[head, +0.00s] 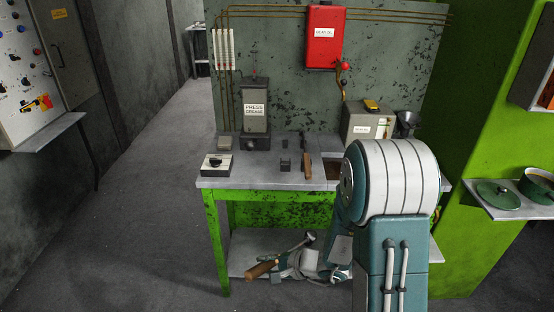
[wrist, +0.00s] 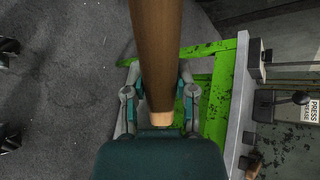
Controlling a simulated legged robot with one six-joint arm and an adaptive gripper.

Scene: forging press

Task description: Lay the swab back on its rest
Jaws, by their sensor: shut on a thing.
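The swab shows as a brown wooden handle (wrist: 155,50), running up the middle of the wrist view with a paler end near my palm. The handle (head: 262,269) also shows in the head view, low in front of the bench. My gripper (wrist: 160,95) is shut on this handle, one finger on each side. In the head view my gripper (head: 290,268) is below the bench top, partly hidden by its own links. The swab's head cannot be made out. Small dark blocks (head: 285,163) stand on the bench top; I cannot tell whether they are the rest.
The grey bench top (head: 245,182) on green legs carries a press grease box (head: 255,112), a black-knobbed box (head: 216,164) and a brown upright piece (head: 307,165). A lower shelf (head: 240,262) lies beneath. Open floor (head: 140,220) is at left; a green pillar (head: 465,150) stands right.

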